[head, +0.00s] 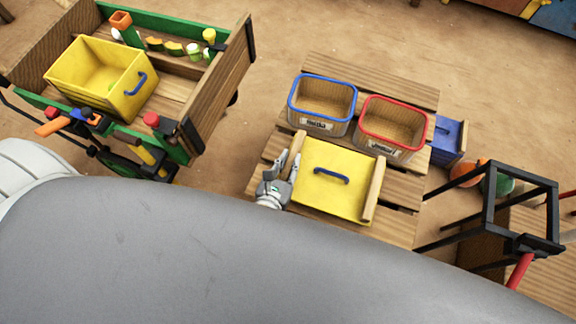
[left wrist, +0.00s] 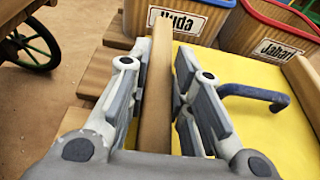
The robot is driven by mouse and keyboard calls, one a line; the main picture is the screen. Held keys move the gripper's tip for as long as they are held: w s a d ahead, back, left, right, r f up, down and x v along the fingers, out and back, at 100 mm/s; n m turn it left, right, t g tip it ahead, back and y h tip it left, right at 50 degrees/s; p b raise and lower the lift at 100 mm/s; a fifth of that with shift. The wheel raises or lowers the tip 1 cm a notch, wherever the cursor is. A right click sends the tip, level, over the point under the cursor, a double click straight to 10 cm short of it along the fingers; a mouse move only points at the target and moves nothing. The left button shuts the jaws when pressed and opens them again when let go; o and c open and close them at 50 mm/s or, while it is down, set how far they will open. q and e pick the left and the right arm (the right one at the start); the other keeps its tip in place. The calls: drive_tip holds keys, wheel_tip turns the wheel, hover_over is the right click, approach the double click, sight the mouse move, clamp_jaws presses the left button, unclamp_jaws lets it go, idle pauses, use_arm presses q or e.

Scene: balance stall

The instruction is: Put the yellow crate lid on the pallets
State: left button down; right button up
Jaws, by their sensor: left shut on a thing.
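The yellow crate lid (head: 332,190) is a flat panel with a blue handle and a wooden batten along each side. It is over the front part of the wooden pallets (head: 405,190); I cannot tell whether it rests fully on them. My left gripper (head: 284,168) is shut on the lid's left batten. In the left wrist view, the batten (left wrist: 157,100) runs between the two fingers, with the yellow panel (left wrist: 262,125) to its right. My right gripper is not in view.
A blue-rimmed bin (head: 322,105) and a red-rimmed bin (head: 393,128) stand on the pallets just behind the lid. A cart (head: 225,85) with a yellow crate (head: 88,82) is at left. A black metal frame (head: 488,210) stands at right. Bare floor lies between cart and pallets.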

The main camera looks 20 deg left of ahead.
use_arm(q)
wheel_tip(320, 180, down, 2)
drive_tip(key=shift+a, duration=0.1)
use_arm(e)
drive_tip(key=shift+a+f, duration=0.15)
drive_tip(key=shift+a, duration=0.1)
use_arm(q)
drive_tip(key=shift+f, duration=0.15)
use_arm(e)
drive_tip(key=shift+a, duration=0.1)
use_arm(q)
drive_tip(key=c, duration=1.3)
unclamp_jaws()
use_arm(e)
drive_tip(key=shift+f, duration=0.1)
use_arm(q)
drive_tip(key=v, duration=1.2)
drive_tip(key=shift+b, duration=0.35)
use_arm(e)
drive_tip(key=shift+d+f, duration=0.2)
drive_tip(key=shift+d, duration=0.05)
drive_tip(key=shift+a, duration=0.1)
